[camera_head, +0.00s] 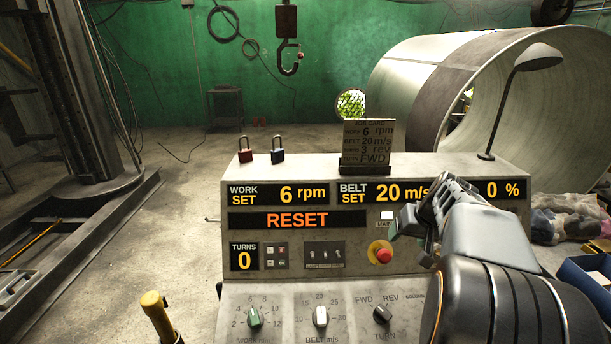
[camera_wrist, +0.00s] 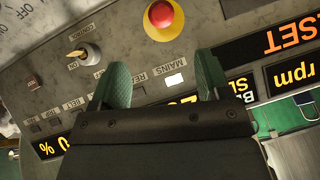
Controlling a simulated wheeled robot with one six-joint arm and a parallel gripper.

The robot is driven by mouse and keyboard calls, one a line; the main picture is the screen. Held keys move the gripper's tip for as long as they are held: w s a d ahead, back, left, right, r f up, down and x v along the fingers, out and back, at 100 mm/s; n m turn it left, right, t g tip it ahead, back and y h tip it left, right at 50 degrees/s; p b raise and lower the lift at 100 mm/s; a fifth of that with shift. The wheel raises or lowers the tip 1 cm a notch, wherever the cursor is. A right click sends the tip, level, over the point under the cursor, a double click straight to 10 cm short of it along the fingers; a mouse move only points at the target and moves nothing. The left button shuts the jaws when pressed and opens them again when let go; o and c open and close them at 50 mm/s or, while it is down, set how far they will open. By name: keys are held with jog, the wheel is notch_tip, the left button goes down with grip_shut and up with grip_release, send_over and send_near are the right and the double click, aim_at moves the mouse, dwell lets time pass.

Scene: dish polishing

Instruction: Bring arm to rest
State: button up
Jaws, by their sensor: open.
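My gripper (camera_head: 412,226) is in front of the right part of the grey control console (camera_head: 235,212) in the head view. In the wrist view, its two green-padded fingers (camera_wrist: 163,78) stand apart with nothing between them. Past the fingertips the wrist view shows the panel face, turned about, with a white lit square by the MAINS label (camera_wrist: 176,79). The red stop button on a yellow ring (camera_wrist: 163,14) lies beyond the fingers. It also shows left of my arm in the head view (camera_head: 383,255). Whether the fingers touch the panel cannot be told.
The displays read RESET (camera_head: 297,220), 6 rpm, 20 m/s and TURNS 0. Knobs (camera_head: 320,316) line the lower panel. Two padlocks (camera_head: 278,156), a sign (camera_head: 368,145) and a lamp (camera_head: 538,57) stand on top. A large metal cylinder (camera_head: 400,75) is behind. A yellow-topped lever (camera_head: 153,304) is at lower left.

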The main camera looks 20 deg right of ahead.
jog(key=s+a+f+n, duration=0.2)
jog(key=s+a, duration=0.3)
jog(key=a, duration=0.6)
jog(key=s+a+f+n, duration=0.2)
jog(key=s+a, duration=0.3)
jog(key=a, duration=0.7)
jog(key=shift+s+a+n+g, duration=0.2)
jog(key=shift+n+g, duration=0.1)
jog(key=shift+c, duration=0.5)
dwell(2.1)
